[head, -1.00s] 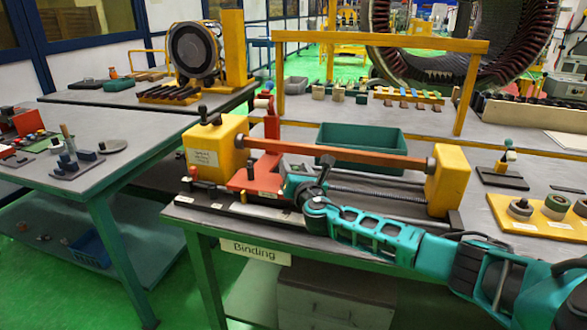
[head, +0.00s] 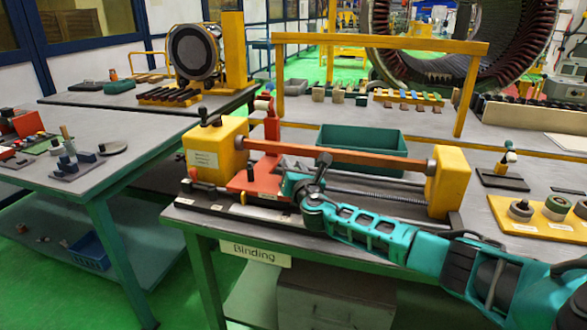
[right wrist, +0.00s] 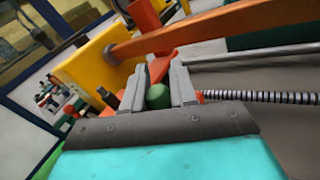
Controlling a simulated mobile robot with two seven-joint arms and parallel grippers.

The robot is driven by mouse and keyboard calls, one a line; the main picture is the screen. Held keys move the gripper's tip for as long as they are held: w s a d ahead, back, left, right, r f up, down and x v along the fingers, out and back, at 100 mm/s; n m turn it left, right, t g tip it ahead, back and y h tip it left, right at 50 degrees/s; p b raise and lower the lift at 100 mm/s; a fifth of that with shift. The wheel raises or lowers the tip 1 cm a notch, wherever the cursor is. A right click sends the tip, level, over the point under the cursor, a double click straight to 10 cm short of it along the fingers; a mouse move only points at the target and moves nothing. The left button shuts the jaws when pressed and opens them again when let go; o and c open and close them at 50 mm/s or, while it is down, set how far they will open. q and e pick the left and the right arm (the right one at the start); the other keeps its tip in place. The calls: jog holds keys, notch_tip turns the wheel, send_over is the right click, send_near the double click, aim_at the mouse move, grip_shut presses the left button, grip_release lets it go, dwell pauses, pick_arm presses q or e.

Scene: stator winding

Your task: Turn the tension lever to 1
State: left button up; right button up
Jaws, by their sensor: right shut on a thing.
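My right gripper (right wrist: 165,80) has its grey fingers closed around a green knob (right wrist: 158,97), which looks like the tip of the tension lever. In the head view my right gripper (head: 287,184) is low over the front of the yellow-ended winding machine, beside its red carriage (head: 243,181). The lever's own shaft and any scale marks are hidden or too small to read, so I cannot tell its setting. The red upright part (right wrist: 163,62) rises just beyond the fingers. My left gripper is not in view.
An orange bar (head: 330,152) runs between the yellow end blocks (head: 451,183), above the gripper. A threaded rod (right wrist: 260,97) runs to the right of the fingers. A green bin (head: 362,139) stands behind.

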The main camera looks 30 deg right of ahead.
grip_shut()
jog(key=shift+a+m+h, duration=0.15)
jog(key=shift+m+h, duration=0.15)
jog(key=shift+a+m+g+h+p, duration=0.15)
jog(key=shift+m+g+h+p, duration=0.4)
jog(key=shift+h, duration=0.35)
jog(key=shift+a+m+h, duration=0.1)
jog(key=shift+m+h, duration=0.25)
jog(key=shift+h, duration=0.05)
jog(key=shift+w+a+f+m+g+h, duration=0.1)
jog(key=shift+a+m+g+h, duration=0.05)
jog(key=shift+m+g+h, duration=0.8)
jog(key=m+g+h+b, duration=0.2)
jog(key=g+h, duration=0.1)
jog(key=shift+w+a, duration=0.1)
jog(key=shift+a, duration=0.1)
jog(key=shift+w+a+m+g+h+b, duration=0.1)
jog(key=shift+m+g+h+b, duration=0.65)
jog(key=shift+m+g, duration=0.2)
